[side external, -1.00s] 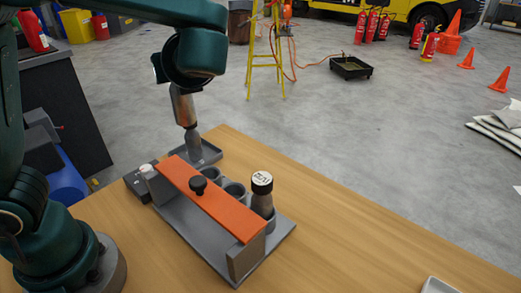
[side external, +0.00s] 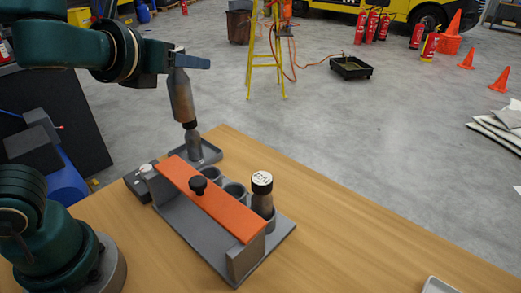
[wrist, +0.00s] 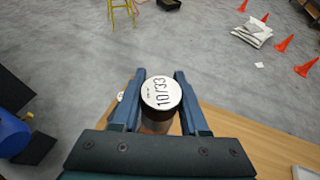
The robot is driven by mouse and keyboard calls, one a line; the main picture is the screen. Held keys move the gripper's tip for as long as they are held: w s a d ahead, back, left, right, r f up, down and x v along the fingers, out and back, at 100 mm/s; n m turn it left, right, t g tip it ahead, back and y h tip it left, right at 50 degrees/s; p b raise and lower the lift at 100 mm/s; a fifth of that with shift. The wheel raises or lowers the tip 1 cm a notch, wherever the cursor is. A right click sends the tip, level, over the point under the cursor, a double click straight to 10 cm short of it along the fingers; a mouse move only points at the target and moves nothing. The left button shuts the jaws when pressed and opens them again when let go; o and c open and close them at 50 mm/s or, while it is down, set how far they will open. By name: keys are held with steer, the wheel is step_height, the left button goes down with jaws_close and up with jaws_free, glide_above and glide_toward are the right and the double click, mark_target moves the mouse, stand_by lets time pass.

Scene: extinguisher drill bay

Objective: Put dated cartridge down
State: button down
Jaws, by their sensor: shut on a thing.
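My gripper (side external: 186,60) is shut on the dated cartridge (side external: 181,98), near its top. The cartridge hangs nearly upright, slightly tilted, behind the rack. In the wrist view its white cap (wrist: 161,92), printed with what reads as 10/23, sits between the two blue fingers (wrist: 160,88). A narrow grey piece (side external: 193,143) shows below it at a small grey tray (side external: 212,153); I cannot tell if it is part of the cartridge or separate. A second cartridge (side external: 262,198) with a white printed cap stands upright in the rack's near right socket.
The grey rack (side external: 284,226) has an orange bar (side external: 228,210) with a black knob, and open sockets (side external: 235,190) behind it. A dark box (side external: 136,182) sits at its left. The wooden table (side external: 370,240) is clear on the right, up to a pale tray (side external: 438,286).

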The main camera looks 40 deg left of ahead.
mark_target(189, 96)
steer(key=s+a+f, duration=0.1)
steer(key=a+f, duration=0.3)
steer(key=d+m+h, duration=0.2)
steer(key=d+f+m+h, duration=0.1)
steer(key=d+h, duration=0.1)
steer(key=d, duration=0.1)
steer(key=shift+s+d+f+m+t, duration=0.1)
steer(key=shift+d+f+m+t, duration=0.05)
steer(key=shift+m+t, duration=0.2)
steer(key=w+a+r+n+g+y, duration=0.25)
steer(key=r+n+y, duration=0.25)
steer(key=n+y, duration=0.35)
steer(key=f+n+g+y, duration=0.1)
steer(key=f+n+g, duration=0.1)
steer(key=f+n+g+y, duration=0.2)
steer(key=g, duration=0.1)
steer(key=f+n+g+y, duration=0.1)
steer(key=f+n+g, duration=0.1)
steer(key=f+g, duration=0.1)
steer(key=shift+s+a+n, duration=0.25)
steer(key=shift+a+n, duration=0.1)
steer(key=shift+n, duration=0.05)
steer(key=shift+d+f, duration=0.15)
steer(key=shift+f, duration=0.3)
